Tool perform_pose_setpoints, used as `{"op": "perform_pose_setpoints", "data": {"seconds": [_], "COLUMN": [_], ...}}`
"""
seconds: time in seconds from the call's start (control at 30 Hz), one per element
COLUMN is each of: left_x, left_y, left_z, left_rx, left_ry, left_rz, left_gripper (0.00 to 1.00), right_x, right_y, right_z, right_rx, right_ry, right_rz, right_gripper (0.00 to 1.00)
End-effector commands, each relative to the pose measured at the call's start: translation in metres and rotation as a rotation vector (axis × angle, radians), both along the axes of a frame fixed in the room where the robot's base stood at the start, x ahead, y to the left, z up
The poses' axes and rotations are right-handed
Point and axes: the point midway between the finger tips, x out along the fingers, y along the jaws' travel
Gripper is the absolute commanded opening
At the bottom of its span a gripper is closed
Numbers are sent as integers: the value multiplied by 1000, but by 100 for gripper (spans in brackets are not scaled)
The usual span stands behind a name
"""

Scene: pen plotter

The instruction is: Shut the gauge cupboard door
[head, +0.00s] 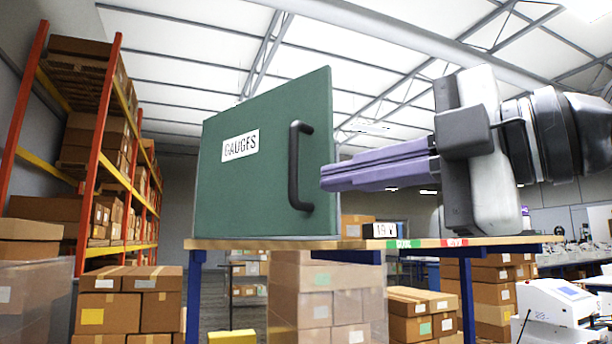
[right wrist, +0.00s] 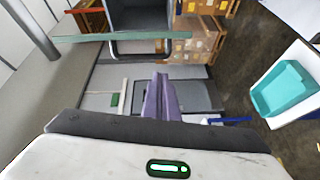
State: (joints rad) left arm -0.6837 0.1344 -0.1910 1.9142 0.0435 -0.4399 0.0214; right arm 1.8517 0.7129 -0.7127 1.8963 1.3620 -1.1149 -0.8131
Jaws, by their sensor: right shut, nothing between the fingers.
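The green gauge cupboard door (head: 230,190), with a white GAUGES label (head: 240,146), stands on the wooden table in the head view. Its right edge looks nearer to me than its left edge, so it appears to stand open at an angle. It hides the cupboard body in that view. A black bar handle (head: 296,165) is near its right edge. In the right wrist view the door (right wrist: 130,37) shows nearly edge-on, with a grey box (right wrist: 142,16) beyond it. My right gripper (head: 323,180) is shut and empty, its purple fingers just right of the handle in the picture; contact is unclear.
The table edge (head: 500,240) carries green and red marks, and a small 19 V sign (head: 385,230) stands right of the door. Boxes fill an orange rack (head: 90,150) on the left. A white machine (head: 565,312) is at lower right. A teal tray (right wrist: 283,88) shows in the wrist view.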

Motion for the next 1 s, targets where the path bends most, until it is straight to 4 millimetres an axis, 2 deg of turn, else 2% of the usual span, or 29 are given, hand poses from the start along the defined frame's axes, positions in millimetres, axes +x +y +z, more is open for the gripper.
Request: {"op": "perform_pose_setpoints", "data": {"seconds": [0.03, 0.13, 0.23, 0.33, 0.47, 0.83, 1.0], "left_x": [0, 0, 0, 0, 0, -1, -2], "left_y": [0, 0, 0, 0, 0, 0, 1], "left_z": [-2, -3, -3, -2, 1, 11, 16], "left_rx": [1, 1, 1, 1, -1, 0, 1], "left_ry": [0, 0, 0, 0, 0, 1, 4], "left_rz": [-1, -1, -1, -1, -1, 0, -1], "left_gripper": [31, 31, 31, 31, 31, 31, 31], "right_x": [-18, -40, -51, -51, -39, 17, 39], "right_y": [-4, -7, -8, -5, 9, 64, 47], "right_z": [14, 28, 34, 37, 37, 37, 38], "right_rx": [-28, -69, -89, -96, -97, -95, -91], "right_ry": [-44, -90, -112, -119, -118, -118, -117], "right_rz": [-5, -7, -8, -8, -6, -7, -12], "right_gripper": [0, 0, 0, 0, 0, 0, 0]}}
